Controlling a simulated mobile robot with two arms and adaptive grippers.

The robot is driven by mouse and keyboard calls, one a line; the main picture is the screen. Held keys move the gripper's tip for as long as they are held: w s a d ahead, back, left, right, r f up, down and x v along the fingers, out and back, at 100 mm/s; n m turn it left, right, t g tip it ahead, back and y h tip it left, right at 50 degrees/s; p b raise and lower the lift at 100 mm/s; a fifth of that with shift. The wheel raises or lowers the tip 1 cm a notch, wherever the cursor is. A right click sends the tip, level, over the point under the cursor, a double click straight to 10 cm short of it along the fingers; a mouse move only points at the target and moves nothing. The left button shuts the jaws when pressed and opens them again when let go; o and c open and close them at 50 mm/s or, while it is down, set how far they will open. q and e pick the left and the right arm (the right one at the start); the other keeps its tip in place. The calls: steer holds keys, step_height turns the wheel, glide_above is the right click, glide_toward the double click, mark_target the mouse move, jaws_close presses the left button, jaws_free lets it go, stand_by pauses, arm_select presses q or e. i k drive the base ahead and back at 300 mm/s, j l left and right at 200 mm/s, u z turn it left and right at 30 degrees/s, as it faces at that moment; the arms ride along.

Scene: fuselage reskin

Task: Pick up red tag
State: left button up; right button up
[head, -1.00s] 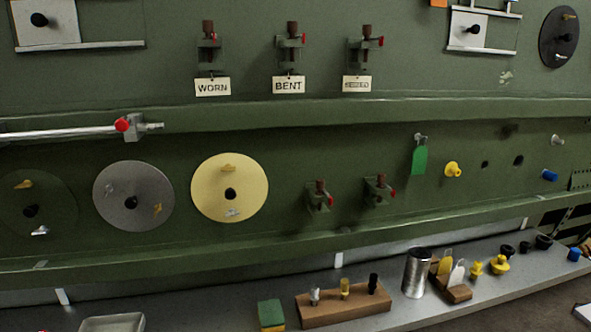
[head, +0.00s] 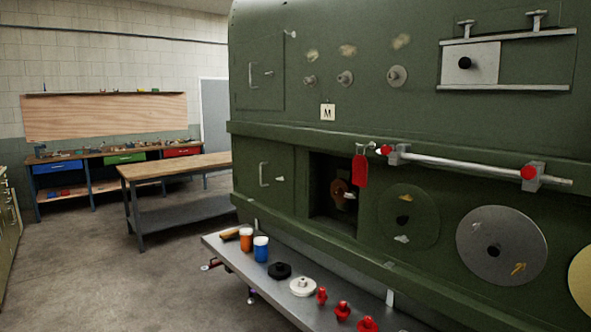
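The red tag (head: 361,171) hangs on the green fuselage panel in the head view, right of centre. It hangs from a small hook just left of the end of a horizontal silver rod, beside the upper right edge of a dark square opening. Neither of my grippers shows in the head view, so I cannot see whether they are open or shut.
A metal ledge (head: 290,290) below the panel holds an orange cup (head: 246,239), a blue-and-white cup (head: 261,248), a black knob (head: 280,270), a white round part (head: 303,286) and red pieces (head: 343,311). A wooden-topped table (head: 178,166) stands left. Floor (head: 120,275) between is clear.

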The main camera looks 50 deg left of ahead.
mark_target(360, 164)
steer(key=u, duration=1.1)
steer(key=i+l, duration=0.5)
steer(key=l, duration=0.2)
steer(key=i+l, duration=0.2)
steer(key=l, duration=0.2)
steer(key=i+j+u, duration=0.05)
